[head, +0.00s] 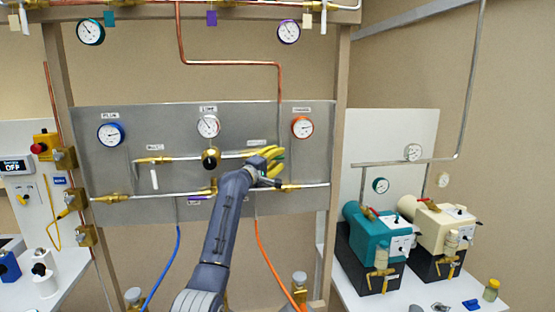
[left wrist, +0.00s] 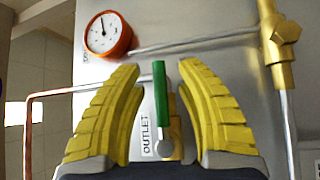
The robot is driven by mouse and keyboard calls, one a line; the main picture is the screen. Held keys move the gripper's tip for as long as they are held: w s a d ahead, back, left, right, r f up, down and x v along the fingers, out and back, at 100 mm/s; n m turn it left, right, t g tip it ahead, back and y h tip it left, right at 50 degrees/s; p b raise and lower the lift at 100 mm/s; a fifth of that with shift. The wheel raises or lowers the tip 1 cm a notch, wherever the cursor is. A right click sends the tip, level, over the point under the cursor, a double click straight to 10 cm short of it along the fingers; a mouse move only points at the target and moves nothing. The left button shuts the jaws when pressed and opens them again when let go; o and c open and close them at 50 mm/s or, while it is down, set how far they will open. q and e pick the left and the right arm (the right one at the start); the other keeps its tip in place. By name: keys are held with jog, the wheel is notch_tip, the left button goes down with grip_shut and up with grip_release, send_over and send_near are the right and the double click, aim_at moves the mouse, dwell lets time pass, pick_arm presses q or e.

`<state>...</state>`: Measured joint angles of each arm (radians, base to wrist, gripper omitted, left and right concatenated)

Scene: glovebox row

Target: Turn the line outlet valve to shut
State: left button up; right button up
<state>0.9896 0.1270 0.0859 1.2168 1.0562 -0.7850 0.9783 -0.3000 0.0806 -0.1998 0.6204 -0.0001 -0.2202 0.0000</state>
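The outlet valve shows in the left wrist view as a green lever handle (left wrist: 160,92) on a metal pivot, beside the label "OUTLET" (left wrist: 146,136). The handle lies parallel to the label's line of text. My left gripper (left wrist: 168,80) has yellow ribbed fingers, spread on either side of the handle. There is a gap between the handle and each finger. In the head view my left gripper (head: 272,160) is at the grey panel (head: 100,180), right of its middle, and hides most of the valve. My right gripper is in neither view.
A red-rimmed gauge (head: 302,127) is above and right of the gripper. A valve with a black knob (head: 210,159) and brass fittings are to its left. Blue and orange hoses (head: 270,255) hang below the panel. Teal and cream pumps (head: 375,238) stand on the right bench.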

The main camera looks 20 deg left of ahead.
pick_arm(q)
jog(key=shift+w, duration=0.1)
jog(key=shift+c, duration=0.4)
grip_shut()
